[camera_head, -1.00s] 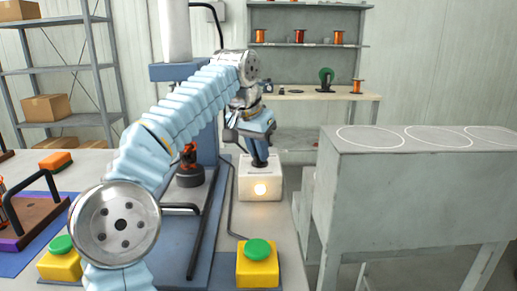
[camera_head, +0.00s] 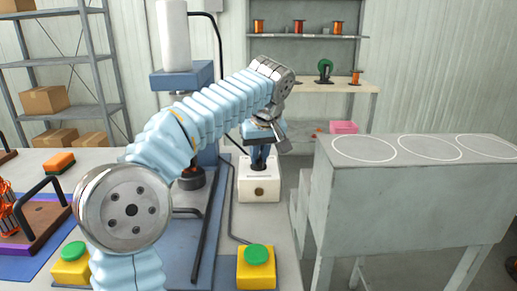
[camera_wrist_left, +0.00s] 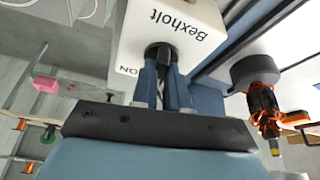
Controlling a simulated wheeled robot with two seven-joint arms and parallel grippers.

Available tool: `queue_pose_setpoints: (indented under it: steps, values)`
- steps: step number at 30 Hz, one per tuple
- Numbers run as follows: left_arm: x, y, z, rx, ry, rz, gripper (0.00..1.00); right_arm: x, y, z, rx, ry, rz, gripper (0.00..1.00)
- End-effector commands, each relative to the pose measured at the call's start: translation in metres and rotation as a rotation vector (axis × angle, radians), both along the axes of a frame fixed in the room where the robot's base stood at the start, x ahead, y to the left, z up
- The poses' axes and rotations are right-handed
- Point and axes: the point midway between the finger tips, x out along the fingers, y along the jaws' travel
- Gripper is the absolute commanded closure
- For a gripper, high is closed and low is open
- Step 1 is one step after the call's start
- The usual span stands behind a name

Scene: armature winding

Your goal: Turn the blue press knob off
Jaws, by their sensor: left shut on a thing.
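The press control box (camera_head: 259,186) is a white box at the foot of the blue press, with "Bexholt" lettering in the left wrist view (camera_wrist_left: 185,20). The round lamp (camera_head: 260,191) on its front is dark. My left gripper (camera_head: 259,166) points down onto the box top; its fingers are shut on the press knob (camera_wrist_left: 160,50). The knob looks dark in the left wrist view and is largely hidden between the fingers; its blue colour cannot be made out. An "ON" mark (camera_wrist_left: 127,70) shows beside it. My right gripper is not in view.
The blue press (camera_head: 182,77) stands left of the box, behind my left arm. An armature with copper windings (camera_wrist_left: 263,105) shows in the left wrist view. Yellow boxes with green buttons (camera_head: 256,267) are at the front. A grey cabinet (camera_head: 400,195) stands right.

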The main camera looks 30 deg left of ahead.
Motion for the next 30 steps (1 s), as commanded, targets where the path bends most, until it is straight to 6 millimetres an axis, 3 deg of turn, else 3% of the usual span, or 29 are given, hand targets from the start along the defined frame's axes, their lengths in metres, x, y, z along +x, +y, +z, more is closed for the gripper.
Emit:
queue_pose_setpoints:
  steps: [15,30]
  values:
    - [0.0022,-0.0013,0.0004,0.0,-0.002,0.334,1.0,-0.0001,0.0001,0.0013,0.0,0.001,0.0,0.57]
    - [0.0022,-0.0012,0.0004,-0.001,-0.002,0.397,1.0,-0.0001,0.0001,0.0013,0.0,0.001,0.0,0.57]
